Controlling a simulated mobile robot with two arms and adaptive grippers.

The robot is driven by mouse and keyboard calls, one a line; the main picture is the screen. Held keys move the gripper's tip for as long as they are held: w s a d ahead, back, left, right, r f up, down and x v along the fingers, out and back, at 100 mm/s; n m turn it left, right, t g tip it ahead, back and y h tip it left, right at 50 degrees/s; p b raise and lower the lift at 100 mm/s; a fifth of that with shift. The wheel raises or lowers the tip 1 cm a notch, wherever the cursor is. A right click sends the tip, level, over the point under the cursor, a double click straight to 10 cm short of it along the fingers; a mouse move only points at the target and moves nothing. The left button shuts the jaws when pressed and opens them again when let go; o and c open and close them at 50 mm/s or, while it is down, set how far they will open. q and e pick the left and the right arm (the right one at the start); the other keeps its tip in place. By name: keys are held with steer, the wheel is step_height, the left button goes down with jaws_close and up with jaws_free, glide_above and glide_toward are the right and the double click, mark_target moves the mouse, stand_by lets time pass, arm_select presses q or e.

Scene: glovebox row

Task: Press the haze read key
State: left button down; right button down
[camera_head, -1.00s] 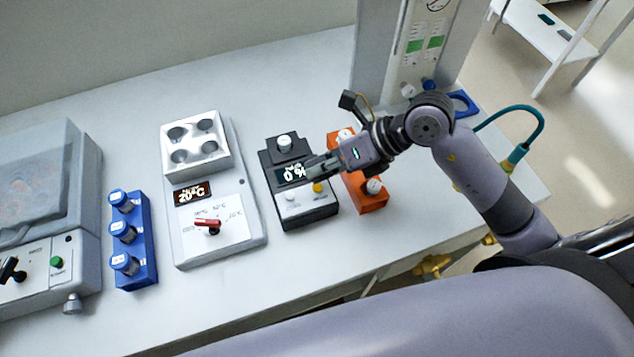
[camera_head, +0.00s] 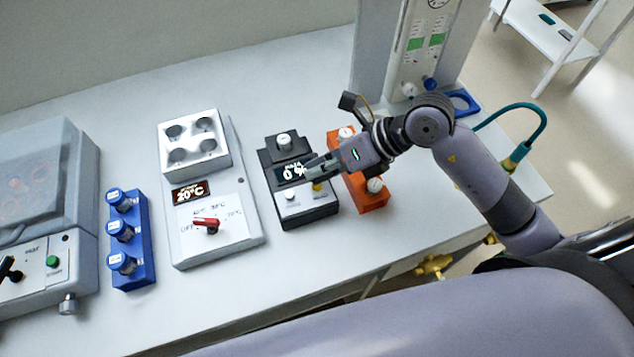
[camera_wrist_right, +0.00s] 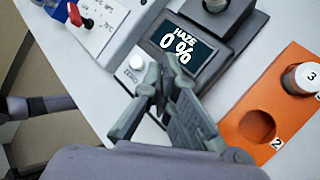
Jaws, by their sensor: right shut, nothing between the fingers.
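The haze meter (camera_head: 300,217) is a dark box on the bench. My right gripper (camera_head: 313,168) is shut and empty, above the meter by the display's right end and partly over the yellow key. In the right wrist view its fingers (camera_wrist_right: 160,82) are beside the white key (camera_wrist_right: 137,62); the yellow key is hidden. My left gripper is out of view.
An orange rack (camera_head: 369,201) with white-capped vials stands right of the meter. Left are a grey hotplate unit (camera_head: 243,230) with a red lever (camera_head: 206,222) and a blue rack (camera_head: 146,262) of vials. The bench (camera_head: 290,262) in front is clear.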

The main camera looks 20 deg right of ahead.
steer(key=shift+f+b, duration=0.4)
stand_by(0.5)
steer(key=shift+r, duration=0.1)
steer(key=shift+r+p, duration=0.65)
steer(key=shift+r, duration=0.1)
step_height(320, 180, up, 5)
steer(key=p, duration=0.3)
steer(key=shift+p, duration=0.35)
stand_by(0.8)
